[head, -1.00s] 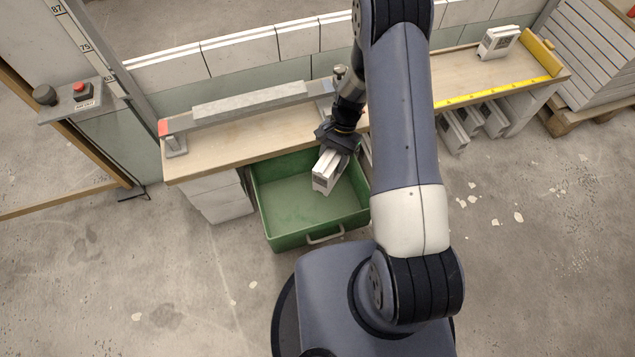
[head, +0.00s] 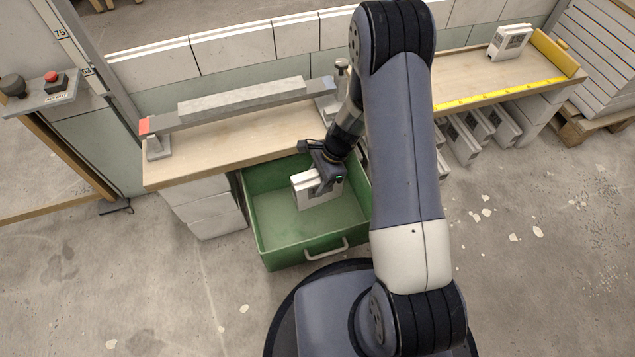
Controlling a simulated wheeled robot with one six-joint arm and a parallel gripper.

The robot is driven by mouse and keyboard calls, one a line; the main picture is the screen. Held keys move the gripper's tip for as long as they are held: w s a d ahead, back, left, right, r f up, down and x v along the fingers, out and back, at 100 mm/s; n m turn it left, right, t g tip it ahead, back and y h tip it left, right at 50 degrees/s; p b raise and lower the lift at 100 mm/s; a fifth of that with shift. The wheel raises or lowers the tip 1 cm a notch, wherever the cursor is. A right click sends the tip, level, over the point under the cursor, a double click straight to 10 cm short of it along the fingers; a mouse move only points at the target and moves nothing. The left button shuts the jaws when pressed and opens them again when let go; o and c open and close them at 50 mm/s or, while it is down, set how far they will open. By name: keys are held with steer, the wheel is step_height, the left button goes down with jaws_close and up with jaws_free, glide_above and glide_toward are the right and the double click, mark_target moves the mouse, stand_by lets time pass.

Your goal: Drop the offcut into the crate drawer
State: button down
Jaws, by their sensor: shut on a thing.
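The offcut (head: 306,192) is a short white piece with a grey face. My gripper (head: 322,178) is shut on it and covers its right part. The crate drawer (head: 297,255) is green with a grey front handle and is pulled out under the workbench. The offcut is in view over the drawer's inside, towards its back and right of middle. Whether it touches the drawer floor cannot be told. The drawer's visible floor is empty.
The workbench (head: 215,155) carries a grey bar on supports above the drawer. A yellow measuring strip (head: 505,88) and another white piece (head: 510,42) are at the right. Several offcuts (head: 465,140) stand under the bench.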

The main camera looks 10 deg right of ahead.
steer(key=shift+f+b, duration=2.25)
steer(key=shift+f, duration=0.65)
steer(key=c, duration=0.6)
jaws_free()
steer(key=shift+c, duration=0.2)
steer(key=shift+r, duration=0.1)
steer(key=p+v, duration=0.4)
steer(key=v, duration=0.6)
steer(key=shift+d+r, duration=0.2)
steer(key=shift+r, duration=0.1)
